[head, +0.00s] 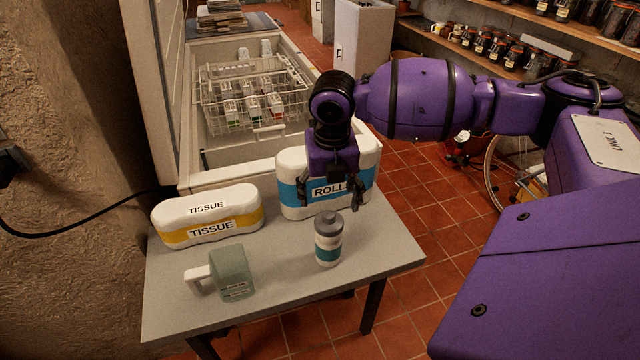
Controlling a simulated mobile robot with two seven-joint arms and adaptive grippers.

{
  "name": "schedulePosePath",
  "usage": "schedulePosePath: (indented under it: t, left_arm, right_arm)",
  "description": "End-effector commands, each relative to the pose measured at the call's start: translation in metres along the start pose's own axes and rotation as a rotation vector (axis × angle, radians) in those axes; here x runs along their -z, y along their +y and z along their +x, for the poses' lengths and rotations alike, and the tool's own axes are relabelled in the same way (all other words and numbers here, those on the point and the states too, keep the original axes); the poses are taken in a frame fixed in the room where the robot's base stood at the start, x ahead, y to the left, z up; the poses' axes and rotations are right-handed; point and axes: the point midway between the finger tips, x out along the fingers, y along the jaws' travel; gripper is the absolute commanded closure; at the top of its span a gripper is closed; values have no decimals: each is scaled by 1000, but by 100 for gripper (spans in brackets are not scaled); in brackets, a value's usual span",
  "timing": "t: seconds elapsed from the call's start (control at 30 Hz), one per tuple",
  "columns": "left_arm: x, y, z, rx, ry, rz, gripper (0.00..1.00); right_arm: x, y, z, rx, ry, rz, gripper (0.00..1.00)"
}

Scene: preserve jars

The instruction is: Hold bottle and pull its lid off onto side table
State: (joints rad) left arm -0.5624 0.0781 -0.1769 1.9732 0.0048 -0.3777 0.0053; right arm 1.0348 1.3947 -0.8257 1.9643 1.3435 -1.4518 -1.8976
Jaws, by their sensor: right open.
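The bottle (328,248) stands upright on the grey side table (270,290), right of the table's middle. It has a white body with a teal band, and its grey lid (328,219) is on top. My right gripper (331,203) points down, open and empty, with its fingers spread above and behind the bottle in the picture. Whether the fingertips are directly over the lid or farther back is hard to tell. My left gripper is not in view.
A white and blue rolls pack (292,190) stands behind the bottle, partly hidden by my gripper. The table's right front is clear. An open chest (240,160) with a wire basket stands behind.

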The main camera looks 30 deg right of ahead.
Motion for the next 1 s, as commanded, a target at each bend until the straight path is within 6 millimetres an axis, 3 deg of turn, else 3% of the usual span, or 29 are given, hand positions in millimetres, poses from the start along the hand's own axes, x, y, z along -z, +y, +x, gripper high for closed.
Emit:
schedulePosePath:
  t: [0.2, 0.3, 0.63, 0.83, 1.0]
  left_arm:
    - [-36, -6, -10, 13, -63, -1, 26]
    - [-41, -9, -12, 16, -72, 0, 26]
    - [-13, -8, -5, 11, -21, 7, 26]
    - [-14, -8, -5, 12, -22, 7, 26]
    - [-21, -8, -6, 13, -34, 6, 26]
  right_arm:
    - [2, 1, 35, 0, 5, 2, 28]
    - [1, 0, 50, 0, 3, 3, 28]
    - [0, 1, 73, -2, -1, 3, 28]
    - [0, 1, 73, -2, -1, 3, 28]
    - [0, 1, 73, -2, -1, 3, 47]
